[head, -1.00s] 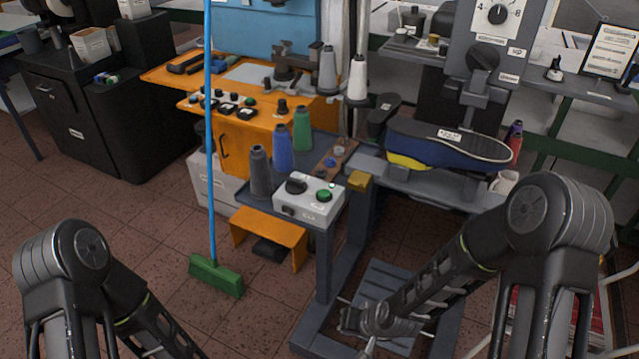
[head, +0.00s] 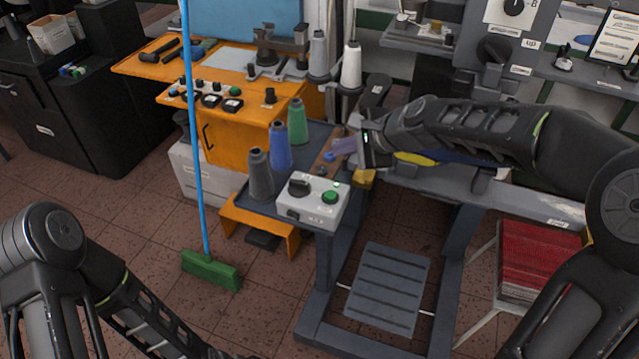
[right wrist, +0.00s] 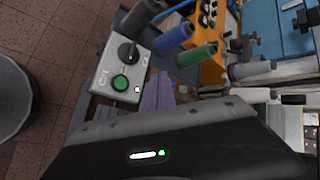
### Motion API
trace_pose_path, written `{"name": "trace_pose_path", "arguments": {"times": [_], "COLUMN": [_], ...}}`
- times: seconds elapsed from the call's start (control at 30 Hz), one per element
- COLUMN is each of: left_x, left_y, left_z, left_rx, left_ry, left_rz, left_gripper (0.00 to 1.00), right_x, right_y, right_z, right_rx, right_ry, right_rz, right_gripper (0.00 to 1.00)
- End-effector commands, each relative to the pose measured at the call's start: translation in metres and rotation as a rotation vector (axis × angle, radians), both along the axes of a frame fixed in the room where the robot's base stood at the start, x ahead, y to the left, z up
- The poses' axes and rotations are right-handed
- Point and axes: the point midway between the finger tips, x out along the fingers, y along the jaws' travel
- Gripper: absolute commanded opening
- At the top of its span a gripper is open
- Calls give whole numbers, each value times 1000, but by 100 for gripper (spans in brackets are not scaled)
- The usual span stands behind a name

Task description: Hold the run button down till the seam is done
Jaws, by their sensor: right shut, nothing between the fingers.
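The white control box (head: 296,213) sits on the near corner of the grey side shelf. On it are a green button (head: 330,197), a black knob (head: 299,187) and a small lit green lamp (head: 337,184). The button also shows in the right wrist view (right wrist: 120,83). My right gripper (head: 336,150) is shut and empty. Its fingers point left, above and behind the box, apart from the button. A shoe on the machine, with a blue and yellow side (head: 415,158), is mostly hidden behind my right arm. My left forearm shows at the lower left, but its gripper does not.
Grey, blue (head: 280,147) and green (head: 298,122) thread cones stand left of and behind the box. A yellow block (head: 364,177) sits right of it. A slatted grey pedal (head: 388,288) lies below.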

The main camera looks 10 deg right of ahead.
Motion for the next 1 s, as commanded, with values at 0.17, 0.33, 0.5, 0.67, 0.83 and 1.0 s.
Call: {"name": "trace_pose_path", "arguments": {"times": [0.17,0.33,0.5,0.67,0.83,1.0], "left_x": [0,0,0,0,1,3], "left_y": [0,0,0,0,-1,-2], "left_z": [-1,0,-1,-3,-13,-31], "left_rx": [1,0,0,0,-2,-7], "left_ry": [1,2,1,0,-4,-9], "left_rz": [2,2,2,1,0,-2], "left_gripper": [80,80,80,80,80,80], "right_x": [-13,-14,-14,-14,-14,-14], "right_y": [14,15,15,15,15,15], "right_z": [-2,-3,-4,-6,-17,-38], "right_rx": [165,189,187,187,187,186], "right_ry": [146,168,168,167,167,167], "right_rz": [-82,-107,-106,-105,-105,-105], "right_gripper": [0,0,0,0,0,0]}}
